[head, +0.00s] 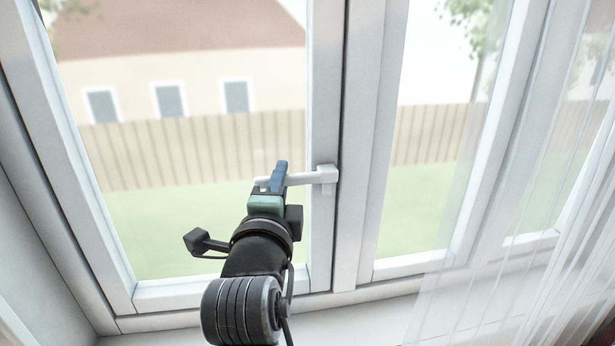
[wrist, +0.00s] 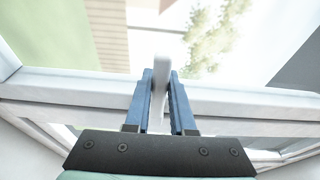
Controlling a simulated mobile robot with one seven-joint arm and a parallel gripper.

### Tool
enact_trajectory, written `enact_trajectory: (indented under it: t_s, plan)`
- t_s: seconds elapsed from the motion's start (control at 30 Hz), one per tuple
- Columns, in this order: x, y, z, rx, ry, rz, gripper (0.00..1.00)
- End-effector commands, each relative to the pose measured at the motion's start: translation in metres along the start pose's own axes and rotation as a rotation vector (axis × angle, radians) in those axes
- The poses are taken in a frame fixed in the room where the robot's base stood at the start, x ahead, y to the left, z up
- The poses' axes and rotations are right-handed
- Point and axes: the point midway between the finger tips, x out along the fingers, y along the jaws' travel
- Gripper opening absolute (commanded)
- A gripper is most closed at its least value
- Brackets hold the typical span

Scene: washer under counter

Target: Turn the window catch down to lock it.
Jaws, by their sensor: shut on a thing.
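The white window catch (head: 308,178) is mounted on the window's middle frame post. Its lever points left, lying close to horizontal, from its base (head: 328,179). My gripper (head: 279,172) comes from below and is at the lever's left, free end. In the wrist view the two blue fingers (wrist: 161,88) stand on either side of the white lever (wrist: 160,65), shut on it. Part of the lever is hidden between the fingers.
The left window pane (head: 180,150) and its white frame (head: 325,100) are behind my arm. A sheer white curtain (head: 500,270) hangs at the right, apart from the catch. The sill (head: 350,325) runs below.

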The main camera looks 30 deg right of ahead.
Motion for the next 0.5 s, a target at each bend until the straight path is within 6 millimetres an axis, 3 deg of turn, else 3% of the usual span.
enact_trajectory:
  t_s: [0.27, 0.5]
  plan:
    - [0.0, 0.002, 0.0, -0.007, 0.0, -0.001, 0.0]
    - [-0.001, 0.013, -0.002, -0.118, 0.001, -0.03, 0.0]
